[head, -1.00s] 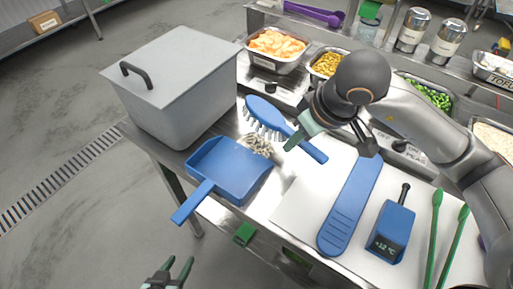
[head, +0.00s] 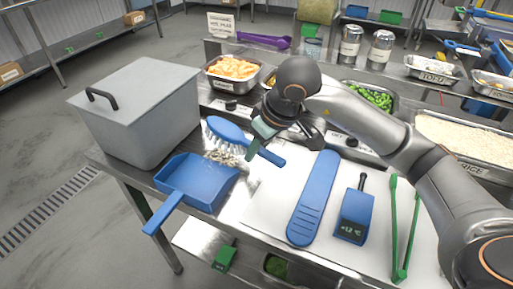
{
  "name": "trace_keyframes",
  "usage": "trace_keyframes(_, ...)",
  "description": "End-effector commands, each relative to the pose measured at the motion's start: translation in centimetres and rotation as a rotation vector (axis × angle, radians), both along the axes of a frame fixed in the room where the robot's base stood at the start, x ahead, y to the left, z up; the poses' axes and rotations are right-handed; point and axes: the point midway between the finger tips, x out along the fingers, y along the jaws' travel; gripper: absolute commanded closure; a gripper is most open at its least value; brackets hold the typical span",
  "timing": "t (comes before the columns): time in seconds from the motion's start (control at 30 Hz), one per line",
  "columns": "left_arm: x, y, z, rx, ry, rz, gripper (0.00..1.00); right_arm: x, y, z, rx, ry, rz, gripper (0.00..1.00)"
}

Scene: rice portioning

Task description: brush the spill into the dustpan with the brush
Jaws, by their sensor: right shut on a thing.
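The blue brush (head: 228,130) with white bristles lies over the steel counter, its handle slanting down to the right. My right gripper (head: 261,143) is shut on the brush handle. The spill (head: 224,157), a small pile of pale grains, lies under and in front of the bristles, at the dustpan's far right edge. The blue dustpan (head: 197,182) rests at the counter's front left, its handle sticking out past the edge towards the lower left. The bristles partly hide the spill. My left gripper is out of view.
A grey lidded bin (head: 140,115) stands left of the dustpan. A white board (head: 270,205) on the right carries a blue spatula-like tool (head: 313,200), a blue thermometer (head: 354,215) and green tongs (head: 405,235). Food trays, including rice (head: 465,138), line the back.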

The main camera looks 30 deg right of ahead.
Motion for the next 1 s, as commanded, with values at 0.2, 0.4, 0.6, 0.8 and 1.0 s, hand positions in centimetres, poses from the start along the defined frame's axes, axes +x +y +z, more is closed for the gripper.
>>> trace_keyframes(0.2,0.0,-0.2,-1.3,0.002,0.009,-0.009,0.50,0.0,0.1,-2.2,0.001,0.000,0.001,1.00)
trace_keyframes(0.4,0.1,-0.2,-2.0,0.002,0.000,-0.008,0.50,0.0,0.0,-4.0,0.001,-0.001,0.000,1.00)
trace_keyframes(0.6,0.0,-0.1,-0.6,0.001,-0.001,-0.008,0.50,-1.2,1.6,-3.4,0.001,-0.001,0.004,1.00)
trace_keyframes(0.8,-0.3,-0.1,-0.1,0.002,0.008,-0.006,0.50,-1.2,1.5,-1.8,-0.001,-0.003,-0.001,1.00)
trace_keyframes(1.0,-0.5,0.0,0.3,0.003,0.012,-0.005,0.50,-1.0,1.3,-0.1,0.000,-0.003,0.000,1.00)
